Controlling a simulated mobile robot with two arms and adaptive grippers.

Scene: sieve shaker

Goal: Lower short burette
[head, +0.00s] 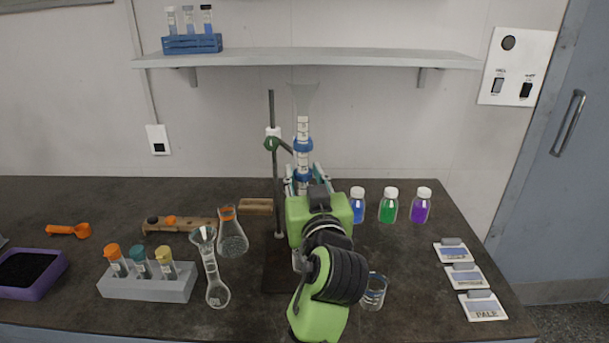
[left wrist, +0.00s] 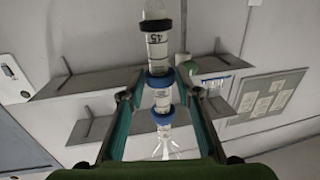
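The burette (head: 303,130) is a clear upright tube with white labels and blue rings, topped by a pale funnel (head: 304,95). It stands beside a stand rod (head: 271,110) with a green clamp (head: 272,143). My left gripper (head: 303,172) is at the burette's lower visible part, and its green body hides what is below. In the left wrist view, the burette (left wrist: 157,50) runs between the two fingers of my left gripper (left wrist: 160,76), near a blue ring. Small gaps show on both sides, so the gripper looks open around it. My right gripper is not in view.
A flask (head: 232,238) and a glass funnel in a flask (head: 210,262) stand left of the stand. A beaker (head: 373,292) is close right of my arm. Blue, green and purple bottles (head: 389,207) stand further right. A shelf (head: 350,58) spans the wall behind.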

